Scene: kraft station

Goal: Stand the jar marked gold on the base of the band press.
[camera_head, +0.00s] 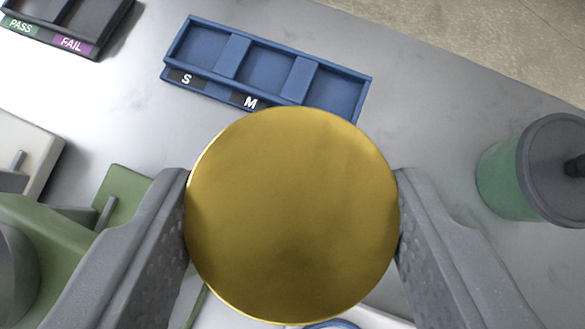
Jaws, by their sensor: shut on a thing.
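A round gold lid or disc-like top (292,215) fills the middle of the view. It appears to be the top of the gold jar, seen from straight above, so the jar's sides and any marking are hidden. My gripper (292,222) is shut on it, with one grey finger touching its left side and the other its right side. A green machine (120,195) with a grey pin shows at the lower left, partly cut off and partly behind my left finger. I cannot tell whether it is the band press.
A blue tray (232,58) with compartments marked S and M lies beyond the jar. A dark tray (97,50) marked PASS and FAIL is at the upper left. A green canister with a grey lid (505,180) stands at the right. A pale block (25,150) is at the left edge.

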